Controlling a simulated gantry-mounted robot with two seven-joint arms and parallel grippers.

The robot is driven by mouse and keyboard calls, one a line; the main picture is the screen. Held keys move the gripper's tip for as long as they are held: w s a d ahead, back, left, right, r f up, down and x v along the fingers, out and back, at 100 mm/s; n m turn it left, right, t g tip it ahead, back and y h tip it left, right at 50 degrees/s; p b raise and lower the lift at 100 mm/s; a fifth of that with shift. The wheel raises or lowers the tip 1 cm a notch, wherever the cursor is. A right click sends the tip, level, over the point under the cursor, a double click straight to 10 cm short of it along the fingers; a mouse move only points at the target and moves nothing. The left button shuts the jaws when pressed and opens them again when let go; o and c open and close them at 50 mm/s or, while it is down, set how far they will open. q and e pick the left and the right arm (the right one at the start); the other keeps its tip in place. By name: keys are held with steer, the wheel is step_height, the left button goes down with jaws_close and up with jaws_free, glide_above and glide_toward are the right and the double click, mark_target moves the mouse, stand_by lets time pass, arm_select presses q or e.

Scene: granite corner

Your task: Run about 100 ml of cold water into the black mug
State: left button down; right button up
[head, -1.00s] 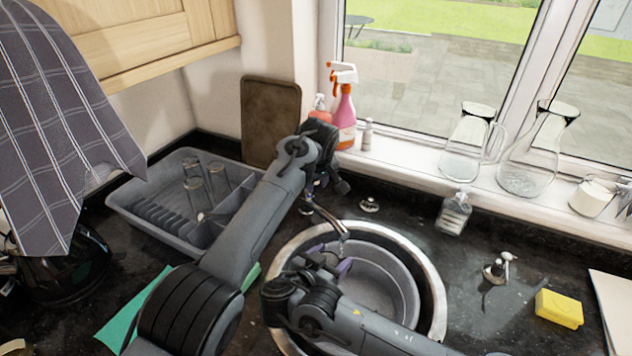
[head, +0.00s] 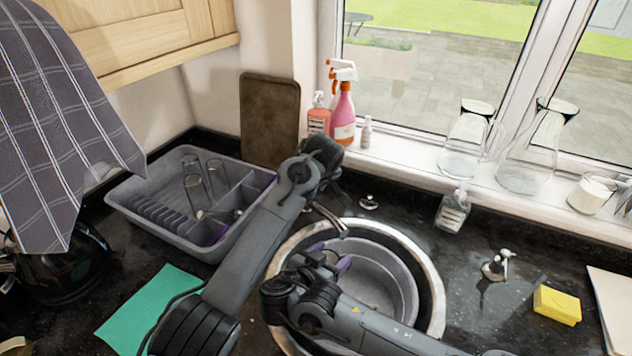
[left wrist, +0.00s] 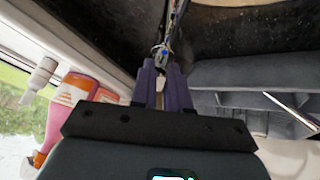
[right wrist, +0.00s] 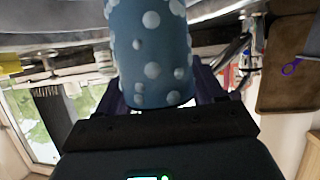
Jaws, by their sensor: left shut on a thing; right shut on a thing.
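My right gripper (right wrist: 158,105) is shut on a blue mug with white dots (right wrist: 152,50), which fills the middle of the right wrist view. In the head view this gripper (head: 330,260) is over the sink bowl, below the tap spout (head: 330,217); the mug is mostly hidden there. No black mug shows. My left gripper (left wrist: 161,88) is shut on a small metal part of the tap (left wrist: 161,50) in the left wrist view. Its fingers are hidden behind my arm in the head view. I cannot tell whether water runs.
A grey dish rack (head: 150,215) with glasses stands left of the sink (head: 432,285). A pink spray bottle (head: 343,115) and glass jugs (head: 468,145) stand on the windowsill. A soap pump (head: 497,265) and yellow sponge (head: 557,305) are at right. A green cloth (head: 150,305) lies front left.

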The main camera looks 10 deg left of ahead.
arm_select(q)
steer(key=shift+s+f+t+y, duration=0.2)
steer(key=shift+f+t+y, duration=0.1)
steer(key=shift+f+t, duration=0.25)
steer(key=shift+f, duration=0.1)
steer(key=c, duration=1.1)
jaws_free()
steer(key=shift+d, duration=0.1)
steer(key=v, duration=1.2)
